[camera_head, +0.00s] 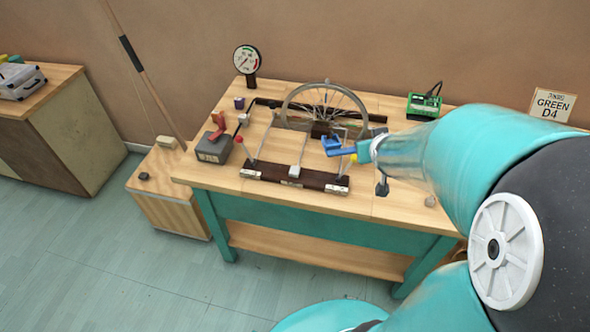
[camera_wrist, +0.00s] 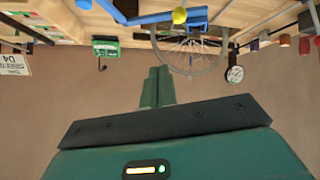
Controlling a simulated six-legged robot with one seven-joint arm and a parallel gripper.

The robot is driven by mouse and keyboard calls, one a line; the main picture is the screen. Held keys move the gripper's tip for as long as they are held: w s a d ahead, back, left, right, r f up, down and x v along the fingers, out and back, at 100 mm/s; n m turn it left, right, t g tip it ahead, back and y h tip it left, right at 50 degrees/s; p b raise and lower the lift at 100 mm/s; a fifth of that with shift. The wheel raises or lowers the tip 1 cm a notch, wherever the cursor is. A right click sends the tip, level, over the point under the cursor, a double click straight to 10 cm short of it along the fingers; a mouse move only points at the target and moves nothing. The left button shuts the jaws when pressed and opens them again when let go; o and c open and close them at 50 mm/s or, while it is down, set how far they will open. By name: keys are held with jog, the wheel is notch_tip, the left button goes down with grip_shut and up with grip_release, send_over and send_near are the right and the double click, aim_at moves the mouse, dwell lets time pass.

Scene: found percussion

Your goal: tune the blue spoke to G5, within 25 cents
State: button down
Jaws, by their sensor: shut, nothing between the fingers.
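A spoked wheel (camera_head: 325,84) stands upright on the workbench; it also shows, upside down, in the wrist view (camera_wrist: 222,62). Its spokes are too fine for me to tell which is blue. A blue bracket-like part (camera_head: 340,149) shows in front of the wheel, with a yellow knob (camera_head: 354,158) by it. The same blue part (camera_wrist: 150,18) and yellow knob (camera_wrist: 180,15) cross the top of the wrist view. My gripper (camera_wrist: 157,72) is shut and empty, its green fingers together before the wall and beside the wheel's image. I cannot tell whether it touches anything.
A round dial gauge (camera_head: 246,60) stands at the bench's back left. A green box (camera_head: 424,105) is at the back right, near a "GREEN D4" card (camera_head: 552,104). A grey box with a red handle (camera_head: 214,148) sits at left. A dark rail (camera_head: 265,174) lies in front. A stick leans left.

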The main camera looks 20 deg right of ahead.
jog(key=s+a+r+g+y, duration=0.1)
jog(key=s+a+r, duration=0.2)
jog(key=a, duration=0.3)
jog(key=s+a+r+n+g+y, duration=0.1)
jog(key=s+a+r, duration=0.2)
jog(key=s+a, duration=0.3)
jog(key=s+a+r+g+y, duration=0.1)
jog(key=s+a+r+y, duration=0.1)
jog(key=s+a, duration=0.3)
jog(key=a+r, duration=0.1)
jog(key=a, duration=0.2)
jog(key=shift+s+a+r+n+g, duration=0.2)
jog(key=shift+r+n+g, duration=0.2)
jog(key=shift+w, duration=0.15)
